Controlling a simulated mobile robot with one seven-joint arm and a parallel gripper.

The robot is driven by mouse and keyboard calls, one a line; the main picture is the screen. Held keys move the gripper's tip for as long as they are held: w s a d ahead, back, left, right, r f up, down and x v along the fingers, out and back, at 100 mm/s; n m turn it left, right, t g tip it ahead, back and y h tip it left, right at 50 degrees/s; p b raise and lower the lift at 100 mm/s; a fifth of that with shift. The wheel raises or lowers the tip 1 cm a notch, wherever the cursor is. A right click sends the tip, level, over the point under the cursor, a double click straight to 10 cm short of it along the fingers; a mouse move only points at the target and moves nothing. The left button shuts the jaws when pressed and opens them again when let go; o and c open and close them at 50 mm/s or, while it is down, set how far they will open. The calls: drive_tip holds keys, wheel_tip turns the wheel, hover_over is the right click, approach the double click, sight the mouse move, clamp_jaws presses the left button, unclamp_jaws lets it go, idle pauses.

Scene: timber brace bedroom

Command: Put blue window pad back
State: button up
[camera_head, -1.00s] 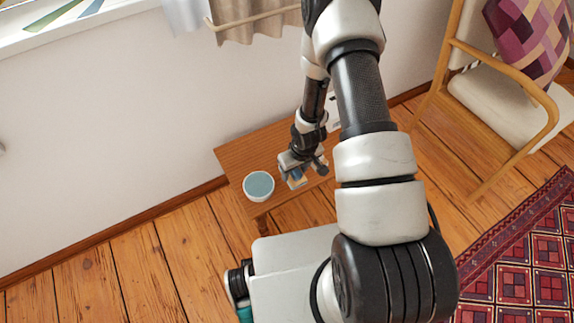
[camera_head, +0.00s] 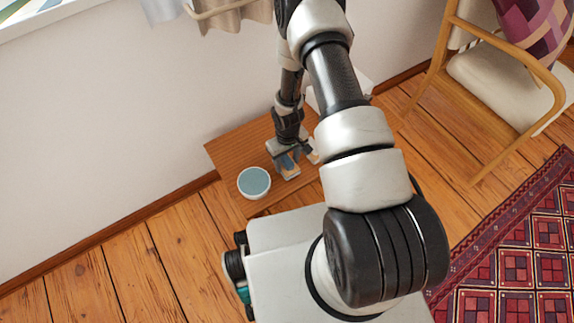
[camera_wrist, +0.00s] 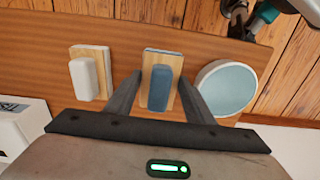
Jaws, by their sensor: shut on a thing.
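The blue window pad (camera_wrist: 160,88), a pale wooden block with a blue grip on it, is between my gripper's fingers (camera_wrist: 160,98) in the wrist view. My gripper is shut on the blue grip. The pad is over the wooden table (camera_wrist: 125,33); I cannot tell whether it touches the top. In the head view my gripper (camera_head: 290,165) is low at the table, just right of the bowl, and largely hides the pad.
A similar block with a white grip (camera_wrist: 85,75) lies left of the blue pad. A white bowl with a blue-grey inside (camera_wrist: 226,88) stands close on the right. A white box (camera_wrist: 20,128) is at lower left. A wooden armchair (camera_head: 500,90) stands right of the table.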

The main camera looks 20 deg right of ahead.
wheel_tip(320, 180, down, 2)
drive_tip(key=shift+f, duration=0.2)
drive_tip(key=o, duration=1)
drive_tip(key=shift+c, duration=0.2)
